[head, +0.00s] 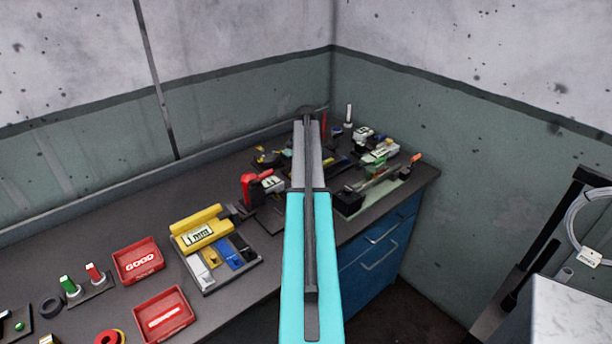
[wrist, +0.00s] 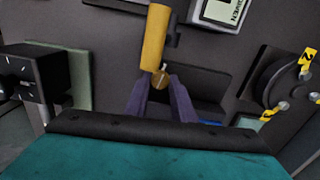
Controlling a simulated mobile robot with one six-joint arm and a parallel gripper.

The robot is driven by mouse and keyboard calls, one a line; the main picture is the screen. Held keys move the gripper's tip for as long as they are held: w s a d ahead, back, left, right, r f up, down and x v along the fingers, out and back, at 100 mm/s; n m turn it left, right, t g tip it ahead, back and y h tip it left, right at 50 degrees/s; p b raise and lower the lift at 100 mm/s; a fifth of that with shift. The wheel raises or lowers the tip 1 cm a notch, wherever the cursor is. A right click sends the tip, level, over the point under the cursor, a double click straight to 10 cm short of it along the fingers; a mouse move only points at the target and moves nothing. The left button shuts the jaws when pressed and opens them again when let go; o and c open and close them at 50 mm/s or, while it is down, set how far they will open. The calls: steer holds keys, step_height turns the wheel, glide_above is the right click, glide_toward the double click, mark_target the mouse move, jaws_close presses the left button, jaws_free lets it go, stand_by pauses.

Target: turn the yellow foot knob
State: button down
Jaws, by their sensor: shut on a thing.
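In the wrist view, a yellow cylinder (wrist: 154,38), which I take to be the yellow foot knob, stretches up from my fingertips. A small round brass-coloured end (wrist: 160,78) shows at its base, between the fingertips. My gripper (wrist: 160,86) has two purple fingers, shut on this yellow piece at its lower end. The contact itself is small and partly hidden by the fingers. In the head view, my teal and grey arm hides the gripper and the knob.
In the wrist view, a black box with a dial (wrist: 35,78) stands left and a black curved part with yellow number tags (wrist: 280,82) lies right.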

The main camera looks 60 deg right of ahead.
steer(key=c, duration=1.8)
jaws_free()
steer(key=shift+r, duration=0.15)
step_height(320, 180, up, 14)
steer(key=b, duration=0.4)
steer(key=shift+f, duration=0.2)
